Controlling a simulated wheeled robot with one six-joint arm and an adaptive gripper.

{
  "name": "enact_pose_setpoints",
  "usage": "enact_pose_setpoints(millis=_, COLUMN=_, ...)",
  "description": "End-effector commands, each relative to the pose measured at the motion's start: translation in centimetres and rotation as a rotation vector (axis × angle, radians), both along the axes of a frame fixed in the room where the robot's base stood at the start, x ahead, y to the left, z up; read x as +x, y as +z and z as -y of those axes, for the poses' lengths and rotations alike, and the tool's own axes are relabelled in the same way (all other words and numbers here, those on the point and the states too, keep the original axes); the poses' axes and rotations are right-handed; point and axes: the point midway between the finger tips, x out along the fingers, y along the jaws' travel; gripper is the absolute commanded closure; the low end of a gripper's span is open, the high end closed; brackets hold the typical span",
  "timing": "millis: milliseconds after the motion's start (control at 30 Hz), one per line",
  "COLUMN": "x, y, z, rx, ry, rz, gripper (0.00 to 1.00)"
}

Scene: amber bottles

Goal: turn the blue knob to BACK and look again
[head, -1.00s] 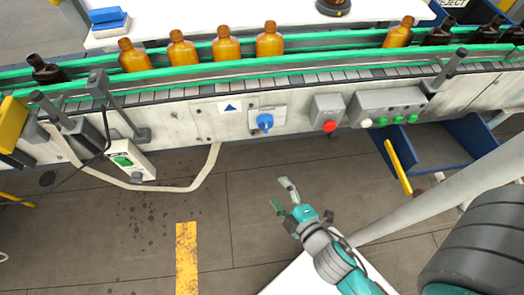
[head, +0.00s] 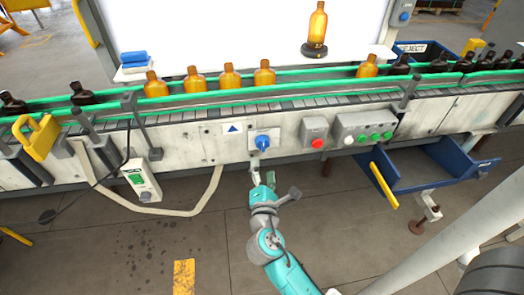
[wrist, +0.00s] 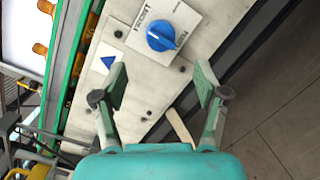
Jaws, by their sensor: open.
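The blue knob (head: 262,142) sits on a pale plate on the front side panel of the conveyor. In the wrist view the knob (wrist: 162,36) is beyond my fingertips, and its plate carries the word FRONT and another, partly covered word. My gripper (head: 263,172) is just below the knob in the head view. In the wrist view my gripper (wrist: 160,80) is open, its two fingers apart with nothing between them. The knob is not touched. Several amber bottles (head: 228,77) stand on the conveyor (head: 320,104) behind the panel.
Right of the knob are a red button (head: 317,143) and a box with green buttons (head: 376,137). A blue bin (head: 430,170) with a yellow handle juts out at right. A cable and hanging switch box (head: 142,180) are at left. Another amber bottle stands on a dark round stand (head: 314,50).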

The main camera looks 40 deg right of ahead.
Motion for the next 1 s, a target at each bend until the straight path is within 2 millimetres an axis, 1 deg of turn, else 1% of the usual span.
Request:
enact_pose_setpoints(millis=33, x=0.6, y=0.0, z=0.7, rx=0.002, ry=-0.004, rz=0.002, gripper=0.27)
enact_pose_setpoints(millis=300, x=4.1, y=0.0, z=3.9, rx=0.002, ry=-0.002, rz=0.002, gripper=0.27)
enact_pose_setpoints(millis=500, x=6.0, y=0.0, z=5.6, rx=0.003, ry=0.0, rz=0.003, gripper=0.27)
enact_pose_setpoints(millis=700, x=6.7, y=0.0, z=6.2, rx=0.004, ry=0.0, rz=0.002, gripper=0.27)
enact_pose_setpoints(millis=967, x=6.8, y=0.0, z=6.3, rx=0.004, ry=0.002, rz=0.002, gripper=0.27)
enact_pose_setpoints(millis=1000, x=6.8, y=0.0, z=6.2, rx=0.004, ry=0.002, rz=0.002, gripper=0.37)
